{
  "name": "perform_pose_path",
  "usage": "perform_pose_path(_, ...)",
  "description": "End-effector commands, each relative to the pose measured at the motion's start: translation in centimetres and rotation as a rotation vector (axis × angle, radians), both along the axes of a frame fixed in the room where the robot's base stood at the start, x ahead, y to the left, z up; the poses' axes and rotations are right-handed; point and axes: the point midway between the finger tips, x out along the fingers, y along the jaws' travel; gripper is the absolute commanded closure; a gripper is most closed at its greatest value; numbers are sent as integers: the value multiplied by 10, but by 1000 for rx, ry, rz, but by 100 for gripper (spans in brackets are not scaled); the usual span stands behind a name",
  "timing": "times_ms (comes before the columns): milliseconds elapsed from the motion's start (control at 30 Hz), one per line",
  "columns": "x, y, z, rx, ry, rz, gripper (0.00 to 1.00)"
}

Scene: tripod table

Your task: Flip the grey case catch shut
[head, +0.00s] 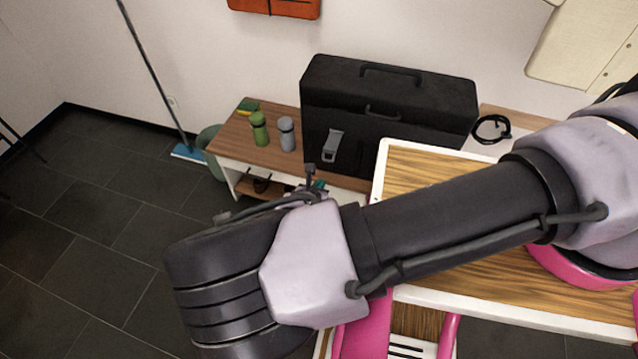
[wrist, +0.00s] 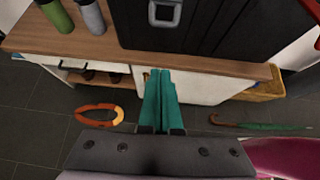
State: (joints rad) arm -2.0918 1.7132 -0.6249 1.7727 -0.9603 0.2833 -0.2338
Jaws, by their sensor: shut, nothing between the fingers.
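The black case (head: 400,100) stands upright on a wooden-topped bench against the wall, and its lower front shows in the wrist view (wrist: 215,28). The grey catch (head: 332,146) is on the left part of the case's front. In the wrist view the grey catch (wrist: 165,12) is at the top edge and partly cut off; I cannot tell its exact angle. My gripper (wrist: 158,74) has teal fingers pressed together, empty, below the catch in the picture and apart from it. In the head view my gripper is mostly hidden behind my arm, with only a bit of teal showing.
A green bottle (head: 259,129) and a grey bottle (head: 287,134) stand on the bench (head: 240,145) left of the case. A white-edged wooden table (head: 410,160) is close on the right. An orange ring (wrist: 98,108) and a green umbrella-like object (wrist: 260,126) lie below.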

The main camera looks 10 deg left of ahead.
Motion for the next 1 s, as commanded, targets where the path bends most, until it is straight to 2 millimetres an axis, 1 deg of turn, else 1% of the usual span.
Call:
perform_pose_path(33,10,-2,-8,-4,-1,0,100)
perform_pose_path(100,23,-2,-17,-2,-2,-1,100)
perform_pose_path(267,49,-3,-36,-2,0,-1,100)
perform_pose_path(333,51,-1,-21,1,0,2,100)
perform_pose_path(400,53,-2,-12,0,0,0,100)
perform_pose_path(533,57,-2,0,1,0,-1,100)
perform_pose_path(700,58,-2,5,1,2,1,100)
perform_pose_path(1000,58,-2,5,0,2,0,100)
